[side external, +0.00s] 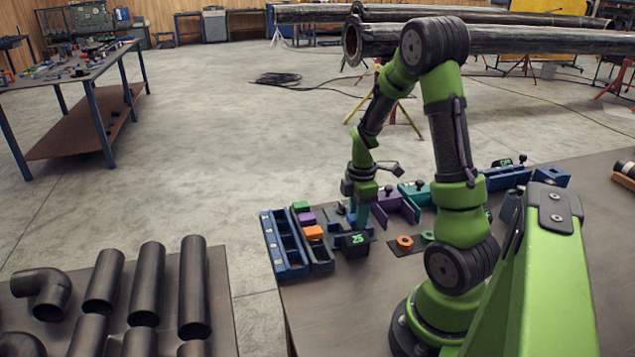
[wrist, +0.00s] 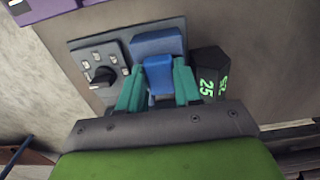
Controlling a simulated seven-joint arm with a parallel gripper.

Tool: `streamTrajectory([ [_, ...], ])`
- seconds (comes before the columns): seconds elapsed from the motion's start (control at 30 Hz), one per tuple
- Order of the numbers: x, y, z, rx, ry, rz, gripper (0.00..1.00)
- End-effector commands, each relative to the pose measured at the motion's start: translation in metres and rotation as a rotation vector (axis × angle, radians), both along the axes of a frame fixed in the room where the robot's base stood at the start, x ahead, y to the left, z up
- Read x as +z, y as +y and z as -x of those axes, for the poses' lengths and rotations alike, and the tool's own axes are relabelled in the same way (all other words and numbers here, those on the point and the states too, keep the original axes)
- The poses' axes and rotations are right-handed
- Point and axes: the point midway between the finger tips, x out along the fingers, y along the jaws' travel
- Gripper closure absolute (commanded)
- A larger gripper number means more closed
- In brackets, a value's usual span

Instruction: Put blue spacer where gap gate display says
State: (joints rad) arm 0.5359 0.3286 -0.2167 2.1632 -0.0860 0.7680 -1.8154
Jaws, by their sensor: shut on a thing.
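In the wrist view, my gripper (wrist: 158,88) has its teal fingers shut on the blue spacer (wrist: 158,72). The spacer sits low over a dark plate, right in front of a larger blue block (wrist: 158,42); I cannot tell whether they touch. A black display (wrist: 207,85) to the right shows green digits, 25. It also stands in the side view (side external: 355,240), where my gripper (side external: 361,222) is just behind it. The spacer's underside is hidden, and the side view does not show the spacer clearly.
A black knob (wrist: 103,76) with marks stands left of the fingers. In the side view a blue slotted rack (side external: 268,240) stands left, beside a tray with green (side external: 300,206), purple (side external: 306,218) and orange (side external: 313,232) blocks. Purple (side external: 397,205) and teal (side external: 415,195) fixtures stand right.

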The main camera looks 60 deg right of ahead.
Motion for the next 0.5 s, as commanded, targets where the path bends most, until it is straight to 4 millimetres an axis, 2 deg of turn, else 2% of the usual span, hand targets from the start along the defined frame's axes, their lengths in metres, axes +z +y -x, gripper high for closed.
streamTrajectory([
  [0.17,0.024,-0.001,-0.001,0.002,-0.006,0.005,1.00],
  [0.4,0.073,-0.001,-0.001,0.002,-0.006,0.005,1.00],
  [0.5,0.088,-0.001,-0.001,0.001,-0.005,0.005,1.00],
])
